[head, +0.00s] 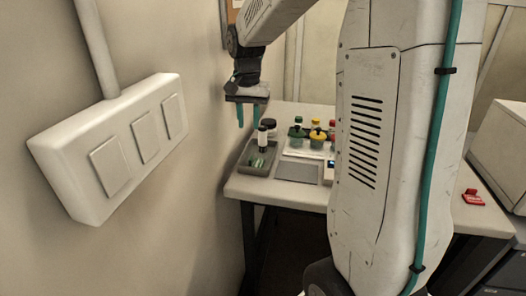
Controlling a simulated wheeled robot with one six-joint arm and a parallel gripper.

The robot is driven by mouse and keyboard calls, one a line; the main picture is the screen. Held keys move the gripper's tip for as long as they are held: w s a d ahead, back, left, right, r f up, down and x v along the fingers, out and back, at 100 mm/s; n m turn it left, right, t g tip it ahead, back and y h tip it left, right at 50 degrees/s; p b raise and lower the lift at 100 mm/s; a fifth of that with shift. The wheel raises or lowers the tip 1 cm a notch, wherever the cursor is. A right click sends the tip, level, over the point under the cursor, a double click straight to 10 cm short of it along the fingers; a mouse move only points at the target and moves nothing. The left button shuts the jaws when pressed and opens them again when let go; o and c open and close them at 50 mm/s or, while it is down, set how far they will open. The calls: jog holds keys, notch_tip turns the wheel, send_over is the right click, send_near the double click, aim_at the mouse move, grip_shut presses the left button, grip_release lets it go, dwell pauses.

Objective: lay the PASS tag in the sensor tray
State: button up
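My gripper (248,116) hangs above the left end of the white table, fingers pointing down. Its two teal fingers are apart, with nothing visible between them. A grey tray (246,165) sits below it on the table's left end, holding small green pieces (258,161) and an upright white vial with a dark cap (262,138). I cannot tell which tray is the sensor tray. No PASS lettering is readable, and I cannot tell whether a green piece is the tag. A red tag-like object (472,197) lies at the table's right end.
A flat grey panel (297,171) lies right of the tray. My arm hides the table's middle. A wall with a white switch box (115,145) is close on the left.

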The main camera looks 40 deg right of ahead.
jog(key=s+a+r+n, duration=0.2)
jog(key=s+a+r, duration=0.1)
jog(key=s+a, duration=0.3)
jog(key=s+a+r+n, duration=0.2)
jog(key=s+a+n, duration=0.15)
jog(key=s, duration=0.45)
jog(key=s+a+f+n, duration=0.1)
jog(key=s+a+n, duration=0.1)
jog(key=s, duration=0.5)
jog(key=s+a+f+n+t, duration=0.1)
jog(key=s+a+n, duration=0.1)
jog(key=s, duration=0.4)
jog(key=shift+s+a+f, duration=0.2)
jog(key=shift+s+f, duration=0.15)
